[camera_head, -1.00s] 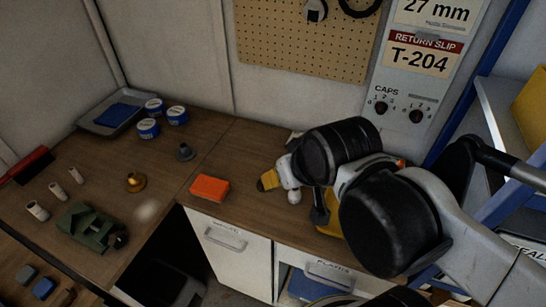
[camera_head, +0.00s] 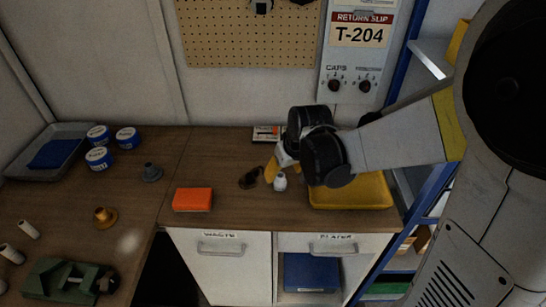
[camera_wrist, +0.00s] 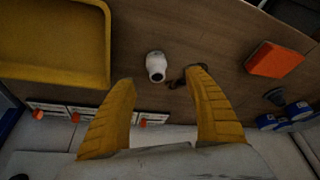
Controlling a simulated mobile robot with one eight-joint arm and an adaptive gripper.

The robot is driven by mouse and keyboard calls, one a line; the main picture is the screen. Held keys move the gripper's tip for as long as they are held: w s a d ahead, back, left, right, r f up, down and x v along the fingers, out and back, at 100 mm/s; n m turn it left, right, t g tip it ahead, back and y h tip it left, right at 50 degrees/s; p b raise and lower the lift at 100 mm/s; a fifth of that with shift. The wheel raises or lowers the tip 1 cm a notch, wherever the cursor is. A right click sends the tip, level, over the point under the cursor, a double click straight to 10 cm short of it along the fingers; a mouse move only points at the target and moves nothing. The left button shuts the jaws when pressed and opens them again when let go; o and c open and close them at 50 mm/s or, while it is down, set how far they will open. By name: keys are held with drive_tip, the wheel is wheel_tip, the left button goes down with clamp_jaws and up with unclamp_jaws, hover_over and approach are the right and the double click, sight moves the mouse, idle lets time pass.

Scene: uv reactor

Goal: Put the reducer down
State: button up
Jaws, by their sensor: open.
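A small white fitting, which looks like the reducer (camera_head: 280,181), stands on the wooden bench between the orange block and the yellow tray. In the wrist view the white reducer (camera_wrist: 156,66) shows its dark round opening, just beyond the fingertips and roughly between them. My gripper (camera_wrist: 160,80) has its two yellow fingers spread wide, with nothing held between them. In the head view my gripper (camera_head: 271,168) is just behind and left of the reducer, partly hidden by my wrist. I cannot tell whether a finger touches it.
A small dark object (camera_head: 249,179) lies left of the reducer, close to a fingertip. An orange block (camera_head: 193,199) is further left, and a yellow tray (camera_head: 350,194) is at right. A grey fitting (camera_head: 152,173) and a brass fitting (camera_head: 104,218) stand on the left bench.

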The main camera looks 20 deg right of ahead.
sight(280, 181)
drive_tip(key=b+x, duration=0.1)
drive_tip(key=x, duration=0.3)
drive_tip(key=shift+w+f, duration=0.25)
drive_tip(key=shift+f, duration=0.1)
drive_tip(key=b+x, duration=0.2)
drive_tip(key=x, duration=0.1)
drive_tip(key=b+x, duration=0.1)
drive_tip(key=x, duration=0.1)
drive_tip(key=shift+w+d+f, duration=0.1)
drive_tip(key=shift+d, duration=0.2)
drive_tip(key=shift+c, duration=0.9)
drive_tip(key=c, duration=1)
drive_tip(key=shift+r, duration=0.25)
